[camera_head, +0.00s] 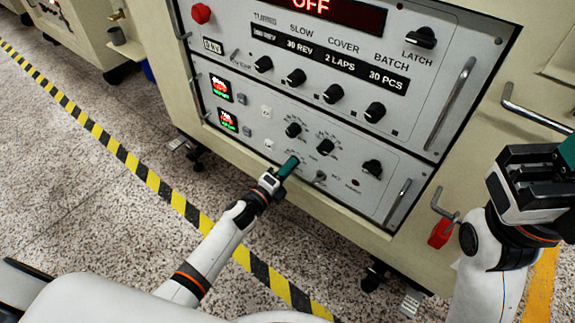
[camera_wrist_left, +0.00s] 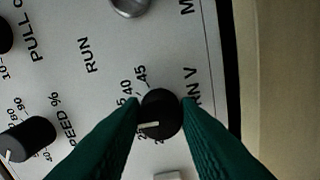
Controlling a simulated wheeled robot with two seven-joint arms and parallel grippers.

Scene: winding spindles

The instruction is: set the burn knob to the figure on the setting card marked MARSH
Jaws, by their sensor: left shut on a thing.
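My left gripper (camera_head: 289,166) reaches the lower row of the machine's control panel (camera_head: 335,215). In the left wrist view its green fingers are shut on the sides of a round black knob (camera_wrist_left: 160,112). The knob's label is partly covered and reads "RN V". Its white pointer line points left in the picture, toward figures partly hidden by a finger. The figures 40 and 45 show beside the knob. No setting card marked MARSH shows in either view. My right gripper (camera_head: 530,185) is at the right edge, away from the panel; its fingertips are not clear.
A second knob, labelled as speed % (camera_wrist_left: 30,138), sits left of the held one. Several black knobs, a red button (camera_head: 201,14) and metal handles (camera_head: 452,103) stand out from the panel. The display (camera_head: 320,12) reads OFF. A red tag (camera_head: 440,233) hangs at the lower right.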

